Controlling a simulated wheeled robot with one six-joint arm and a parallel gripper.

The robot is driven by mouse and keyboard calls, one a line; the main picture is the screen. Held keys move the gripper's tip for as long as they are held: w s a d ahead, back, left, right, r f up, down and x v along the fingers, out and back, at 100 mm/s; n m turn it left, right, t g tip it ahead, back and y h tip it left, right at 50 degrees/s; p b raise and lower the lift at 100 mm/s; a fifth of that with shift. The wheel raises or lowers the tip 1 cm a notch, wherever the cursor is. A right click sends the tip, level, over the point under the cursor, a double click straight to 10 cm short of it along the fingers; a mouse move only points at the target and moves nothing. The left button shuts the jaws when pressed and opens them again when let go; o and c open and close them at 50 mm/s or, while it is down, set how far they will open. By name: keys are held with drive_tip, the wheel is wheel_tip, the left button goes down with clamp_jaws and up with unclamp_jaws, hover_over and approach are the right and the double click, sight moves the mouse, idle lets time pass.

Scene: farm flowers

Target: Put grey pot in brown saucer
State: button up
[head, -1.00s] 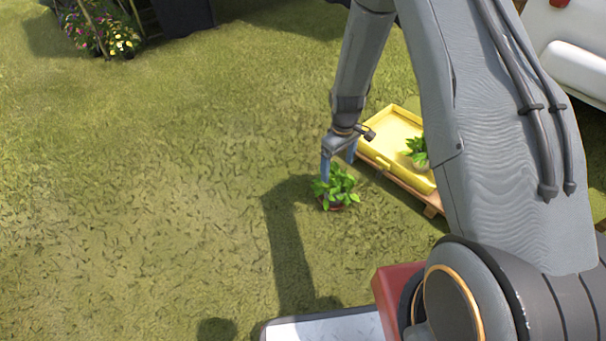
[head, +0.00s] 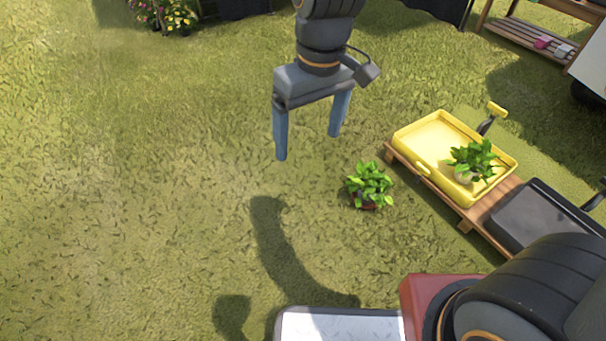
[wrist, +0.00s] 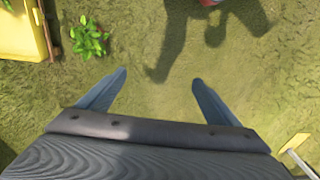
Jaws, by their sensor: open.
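A leafy plant (head: 370,182) stands upright on the grass left of the low wooden stand. Its leaves hide most of its pot, and a dark reddish-brown edge (head: 368,206) shows at its base; I cannot tell the pot from a saucer there. A second plant stands in a pale pot (head: 463,177) in the yellow tray. My gripper (head: 308,147) is open and empty, pointing down above the grass, up and left of the grass plant. In the wrist view the grass plant (wrist: 89,40) is beyond the left fingertip, apart from my gripper (wrist: 159,77).
The yellow tray (head: 427,140) and a black tray (head: 535,232) sit on the low wooden stand (head: 462,213). A yellow-handled tool (head: 497,110) lies by the tray. Flowers (head: 165,14) and a shelf (head: 530,40) stand at the back. Open grass lies to the left.

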drive_tip(key=s+r, duration=0.3)
drive_tip(key=s, duration=0.4)
drive_tip(key=s+r, duration=0.2)
drive_tip(key=s, duration=0.6)
drive_tip(key=shift+a+r, duration=0.15)
drive_tip(key=shift+r, duration=0.25)
drive_tip(key=shift+s+r, duration=0.1)
drive_tip(key=shift+r+y+p, duration=0.4)
drive_tip(key=shift+r+p, duration=0.7)
drive_tip(key=shift+p, duration=0.1)
drive_tip(key=shift+r+m+p, duration=0.35)
drive_tip(key=shift+m, duration=0.05)
drive_tip(key=d+r+m+p, duration=0.2)
drive_tip(key=d+r+p, duration=0.5)
drive_tip(key=p, duration=0.5)
drive_tip(key=d+r+m+h+p, duration=0.1)
drive_tip(key=d+r+m+p, duration=0.1)
drive_tip(key=d+r+p, duration=0.5)
drive_tip(key=d+r+m+p, duration=0.2)
drive_tip(key=d+r+p, duration=0.5)
drive_tip(key=r+p, duration=0.8)
drive_tip(key=p, duration=0.4)
drive_tip(key=shift+m+h, duration=0.3)
drive_tip(key=shift+h, duration=0.1)
